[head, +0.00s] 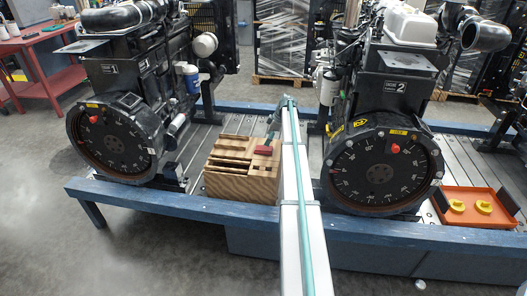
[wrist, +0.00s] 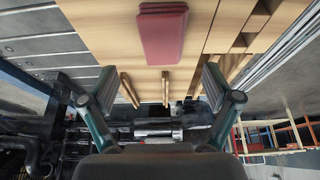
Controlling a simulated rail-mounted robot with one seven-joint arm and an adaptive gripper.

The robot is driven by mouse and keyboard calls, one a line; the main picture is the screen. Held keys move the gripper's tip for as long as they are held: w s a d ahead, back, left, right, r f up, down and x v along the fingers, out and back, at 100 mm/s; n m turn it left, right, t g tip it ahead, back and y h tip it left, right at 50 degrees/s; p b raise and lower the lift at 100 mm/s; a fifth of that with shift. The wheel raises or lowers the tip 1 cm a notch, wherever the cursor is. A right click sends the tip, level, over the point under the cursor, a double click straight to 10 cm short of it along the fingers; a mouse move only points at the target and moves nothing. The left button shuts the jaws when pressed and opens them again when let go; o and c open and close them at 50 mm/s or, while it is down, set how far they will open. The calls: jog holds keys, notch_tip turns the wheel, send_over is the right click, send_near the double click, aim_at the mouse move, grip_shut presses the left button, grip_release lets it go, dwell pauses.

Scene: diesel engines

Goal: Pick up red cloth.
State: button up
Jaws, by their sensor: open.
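The red cloth (head: 263,150) is a small folded dark red pad on top of a wooden block (head: 240,188) between the two engines. In the wrist view the red cloth (wrist: 163,33) lies flat at the top middle on the wood. My gripper (wrist: 160,85) is open, its two fingers apart with nothing between them. The cloth lies beyond the fingertips, roughly centred between them. In the head view my gripper is mostly hidden behind my white arm, close to the block; its fingertips cannot be made out there.
The wooden block has slots and grooves on its left side. Engine 1 (head: 120,130) stands left and engine 2 (head: 378,160) right on a slatted platform with a blue frame (head: 180,204). An orange tray (head: 450,222) with yellow parts lies far right. A red table (head: 45,65) stands back left.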

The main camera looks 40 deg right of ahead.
aim_at(264, 148)
jog(key=shift+s+x, duration=0.1)
jog(key=shift+x, duration=1.4)
jog(key=shift+s+x, duration=0.15)
jog(key=shift+x, duration=1.4)
jog(key=shift+f, duration=0.3)
jog(key=c, duration=1.2)
